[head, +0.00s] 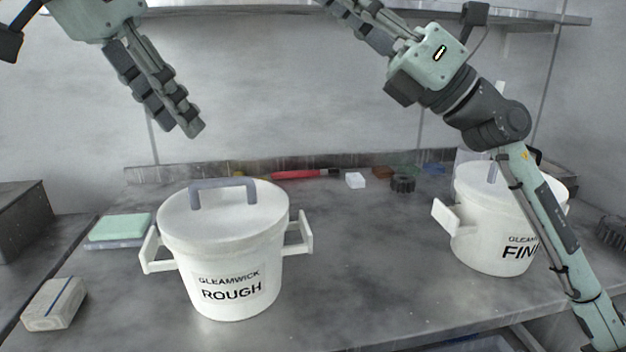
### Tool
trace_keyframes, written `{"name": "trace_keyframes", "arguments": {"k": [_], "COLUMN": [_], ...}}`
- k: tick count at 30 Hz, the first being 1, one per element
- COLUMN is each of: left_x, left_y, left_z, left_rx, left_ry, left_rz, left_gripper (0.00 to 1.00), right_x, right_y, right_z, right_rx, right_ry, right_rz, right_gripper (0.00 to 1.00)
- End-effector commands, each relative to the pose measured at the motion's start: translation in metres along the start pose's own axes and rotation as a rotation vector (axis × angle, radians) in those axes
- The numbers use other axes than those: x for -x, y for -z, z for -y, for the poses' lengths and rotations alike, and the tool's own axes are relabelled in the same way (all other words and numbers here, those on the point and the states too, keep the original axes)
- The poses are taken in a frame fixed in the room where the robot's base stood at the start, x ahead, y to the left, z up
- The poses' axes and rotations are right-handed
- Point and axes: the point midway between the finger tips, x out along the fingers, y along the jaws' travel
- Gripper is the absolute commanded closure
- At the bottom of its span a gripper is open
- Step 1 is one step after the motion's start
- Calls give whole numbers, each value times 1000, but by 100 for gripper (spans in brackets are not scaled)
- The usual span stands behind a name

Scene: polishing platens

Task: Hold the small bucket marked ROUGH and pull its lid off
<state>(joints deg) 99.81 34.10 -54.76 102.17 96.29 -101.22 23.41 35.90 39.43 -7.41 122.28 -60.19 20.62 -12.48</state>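The small white ROUGH bucket (236,285) stands upright on the bench, left of centre, with a side handle on each side. Its white lid (225,218) sits on top and has a grey bar handle (223,184). My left gripper (184,130) hangs above and behind the bucket at the upper left, clear of the lid. Its dark fingers lie close together in this view, so I cannot tell whether they are open. My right gripper (345,10) is high at the top centre, pointing up and left, partly cut off by the frame edge. Neither touches the bucket.
A similar white FINE bucket (480,245) stands at the right, partly behind my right arm. A green sponge-like block (120,227) and a pale block (54,304) lie at the left. A red-handled tool (296,174) and small items lie along the back. The bench middle is clear.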

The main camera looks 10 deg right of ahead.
Motion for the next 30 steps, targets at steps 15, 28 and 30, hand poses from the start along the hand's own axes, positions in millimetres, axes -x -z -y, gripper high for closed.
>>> {"name": "trace_keyframes", "arguments": {"k": [15,28,30], "left_x": [0,0,0], "left_y": [0,0,0], "left_z": [0,0,0], "left_rx": [0,0,0], "left_ry": [0,0,0], "left_rz": [0,0,0], "left_gripper": [66,66,66], "right_x": [-6,89,100], "right_y": [154,114,136], "right_z": [41,108,104], "right_rx": [1466,1897,1864], "right_ry": [-414,-964,-1125], "right_rz": [-1157,-1998,-2022], "right_gripper": [83,83,83]}}
